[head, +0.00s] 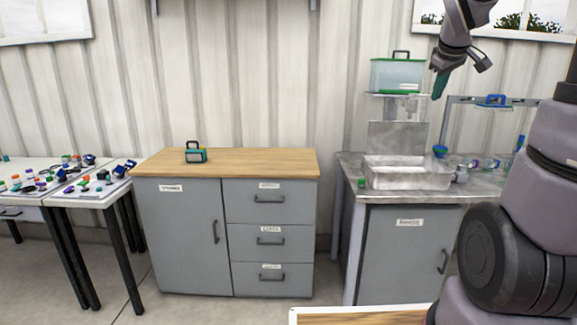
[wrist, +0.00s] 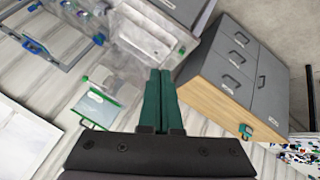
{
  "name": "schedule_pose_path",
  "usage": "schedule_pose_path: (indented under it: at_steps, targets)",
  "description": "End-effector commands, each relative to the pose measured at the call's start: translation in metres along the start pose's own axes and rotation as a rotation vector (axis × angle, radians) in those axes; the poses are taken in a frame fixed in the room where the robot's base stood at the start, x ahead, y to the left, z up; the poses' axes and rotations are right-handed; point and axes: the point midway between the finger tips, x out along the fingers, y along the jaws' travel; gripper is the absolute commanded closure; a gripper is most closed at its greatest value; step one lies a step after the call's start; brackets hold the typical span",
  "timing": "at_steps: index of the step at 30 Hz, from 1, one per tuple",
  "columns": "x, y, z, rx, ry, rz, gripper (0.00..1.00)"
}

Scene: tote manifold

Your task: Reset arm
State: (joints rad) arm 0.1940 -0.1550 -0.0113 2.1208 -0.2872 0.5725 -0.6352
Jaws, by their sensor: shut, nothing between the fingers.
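My gripper (head: 439,85) hangs from my raised arm at the upper right of the head view, pointing down. Its green fingers are together and empty; in the wrist view the closed fingers (wrist: 159,100) show at the centre. In the head view it is beside and to the right of a clear tote with a green rim (head: 397,75), apart from it. The tote stands on a raised stand above the metal bench. My arm runs down the right edge of the head view and hides part of that bench.
A wood-topped cabinet (head: 272,161) with a small handled box (head: 196,153) stands in the middle. The metal bench (head: 350,166) on the right holds a tray (head: 408,181) and several small items. White tables (head: 85,199) with several small parts stand at left. Open floor lies in front.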

Motion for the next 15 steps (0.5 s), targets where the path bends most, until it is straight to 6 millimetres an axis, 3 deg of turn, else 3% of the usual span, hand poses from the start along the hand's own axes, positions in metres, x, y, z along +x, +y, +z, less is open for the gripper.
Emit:
schedule_pose_path:
  at_steps: [1, 6, 12, 15]
  targets:
    - [-0.025, -0.021, 0.007, 0.088, 0.016, -0.028, 1.0]
    - [-0.088, -0.092, 0.043, 0.407, 0.024, -0.153, 1.0]
    - [-0.136, -0.159, 0.088, 0.704, -0.005, -0.296, 1.0]
    - [-0.148, -0.179, 0.103, 0.793, -0.024, -0.343, 1.0]
